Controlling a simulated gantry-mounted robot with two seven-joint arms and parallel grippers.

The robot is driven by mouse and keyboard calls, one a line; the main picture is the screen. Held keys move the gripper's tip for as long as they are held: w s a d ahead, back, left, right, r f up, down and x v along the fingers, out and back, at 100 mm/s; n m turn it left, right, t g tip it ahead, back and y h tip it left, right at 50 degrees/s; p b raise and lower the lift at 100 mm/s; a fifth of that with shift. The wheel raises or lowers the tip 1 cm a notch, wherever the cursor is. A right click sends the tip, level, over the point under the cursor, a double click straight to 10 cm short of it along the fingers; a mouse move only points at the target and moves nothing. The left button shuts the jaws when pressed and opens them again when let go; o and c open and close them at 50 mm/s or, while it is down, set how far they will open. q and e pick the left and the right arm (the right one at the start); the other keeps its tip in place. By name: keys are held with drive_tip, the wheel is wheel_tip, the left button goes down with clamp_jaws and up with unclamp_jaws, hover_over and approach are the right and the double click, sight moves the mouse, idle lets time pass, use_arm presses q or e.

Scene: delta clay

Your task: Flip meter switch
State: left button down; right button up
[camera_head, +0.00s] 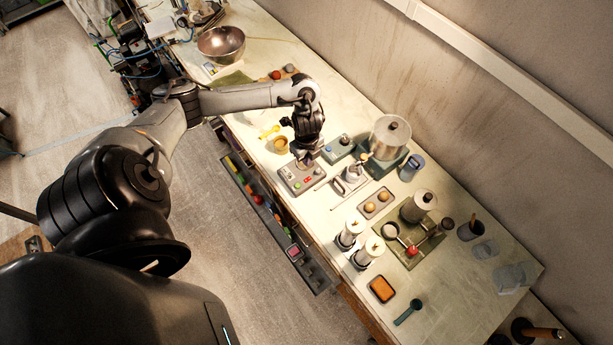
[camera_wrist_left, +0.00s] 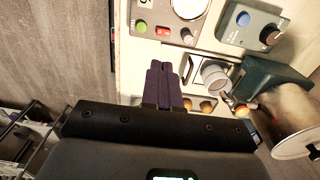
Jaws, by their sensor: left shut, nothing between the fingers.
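The meter is a grey box (camera_head: 297,184) at the table's front edge. In the left wrist view its panel (camera_wrist_left: 150,12) shows a green button (camera_wrist_left: 141,26), a red switch (camera_wrist_left: 163,31), a small silver toggle (camera_wrist_left: 187,36) and part of a round dial (camera_wrist_left: 190,6). My left gripper (camera_head: 304,156) is over the meter's far part in the head view and hides some of it. Its dark fingers (camera_wrist_left: 160,66) are shut together and empty, pointing towards the panel's red switch side. Whether they touch the panel I cannot tell. My right gripper is not in view.
A second box with a blue button and black knob (camera_wrist_left: 252,24) stands beside the meter. A large metal pot (camera_head: 390,135), white-topped canisters (camera_head: 349,235) and a tray of round things (camera_head: 376,204) stand nearby.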

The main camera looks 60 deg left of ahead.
use_arm(q)
drive_tip(key=b, duration=0.3)
hover_over(307, 181)
wheel_tip(307, 181, down, 7)
drive_tip(key=shift+s+f, duration=0.1)
wheel_tip(307, 181, down, 5)
drive_tip(key=shift+r, duration=0.15)
drive_tip(key=shift+f, duration=0.85)
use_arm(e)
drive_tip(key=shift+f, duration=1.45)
